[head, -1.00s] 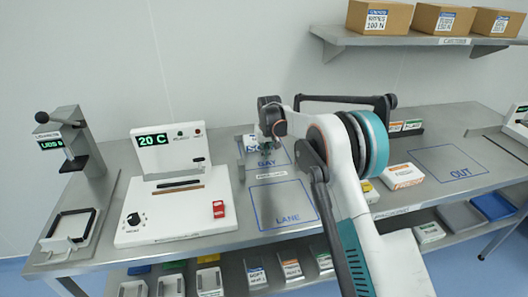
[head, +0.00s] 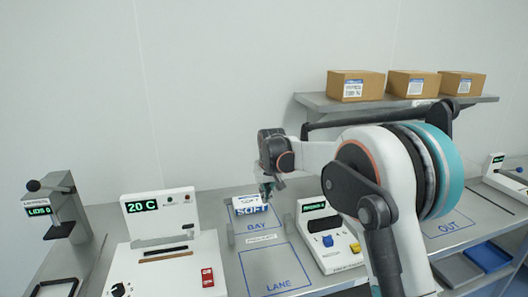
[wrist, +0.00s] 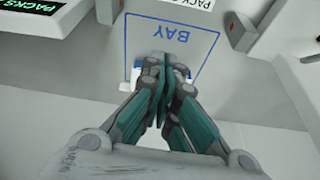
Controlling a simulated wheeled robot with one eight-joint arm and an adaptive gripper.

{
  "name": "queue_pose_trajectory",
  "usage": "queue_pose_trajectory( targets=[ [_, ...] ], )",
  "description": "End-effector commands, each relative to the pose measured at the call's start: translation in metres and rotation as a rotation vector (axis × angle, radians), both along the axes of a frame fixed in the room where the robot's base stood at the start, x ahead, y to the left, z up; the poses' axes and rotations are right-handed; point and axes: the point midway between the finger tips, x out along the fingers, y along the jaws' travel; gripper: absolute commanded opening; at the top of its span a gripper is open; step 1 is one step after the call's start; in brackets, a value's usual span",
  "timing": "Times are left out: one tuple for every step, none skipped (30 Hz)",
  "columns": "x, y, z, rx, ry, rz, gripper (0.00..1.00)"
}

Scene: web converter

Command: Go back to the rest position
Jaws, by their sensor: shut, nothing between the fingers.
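My gripper (head: 267,190) hangs above the bench at the end of my bent arm, near the box labelled SOFT. In the wrist view my gripper's teal fingers (wrist: 165,66) are pressed together with nothing between them. The outlined BAY area (head: 254,227) lies below; its blue outline and lettering also show in the wrist view (wrist: 184,32). The white and blue SOFT box (head: 247,206) stands at the back of the bay. In the wrist view the fingers largely hide what lies behind them.
A white machine reading 20 C (head: 165,262) stands left of the bay, and a LIDS press (head: 62,210) farther left. A white counter unit (head: 328,240) stands right of the bay. Cartons (head: 412,83) sit on the wall shelf. The LANE area (head: 275,268) is clear.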

Motion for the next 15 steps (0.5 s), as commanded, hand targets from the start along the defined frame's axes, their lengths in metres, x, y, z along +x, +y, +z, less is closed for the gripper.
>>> queue_pose_trajectory(
  targets=[
    [-0.013,-0.012,0.016,0.002,-0.008,-0.009,0.00],
    [-0.020,-0.018,0.024,0.004,-0.013,-0.015,0.00],
    [-0.029,-0.025,0.034,0.005,-0.021,-0.020,0.00],
    [-0.036,-0.030,0.041,0.006,-0.028,-0.024,0.00],
    [-0.043,-0.036,0.048,0.008,-0.033,-0.029,0.00],
    [-0.053,-0.043,0.057,0.010,-0.040,-0.036,0.00],
    [-0.061,-0.049,0.064,0.011,-0.046,-0.040,0.00],
    [-0.069,-0.054,0.070,0.011,-0.052,-0.045,0.00],
    [-0.080,-0.061,0.078,0.013,-0.060,-0.050,0.00],
    [-0.088,-0.066,0.083,0.015,-0.065,-0.054,0.00],
    [-0.097,-0.072,0.088,0.016,-0.070,-0.059,0.00],
    [-0.108,-0.079,0.094,0.017,-0.078,-0.066,0.00],
    [-0.117,-0.084,0.099,0.018,-0.084,-0.070,0.00],
    [-0.126,-0.089,0.103,0.019,-0.090,-0.075,0.00],
    [-0.139,-0.095,0.108,0.020,-0.097,-0.080,0.00]
  ],
)
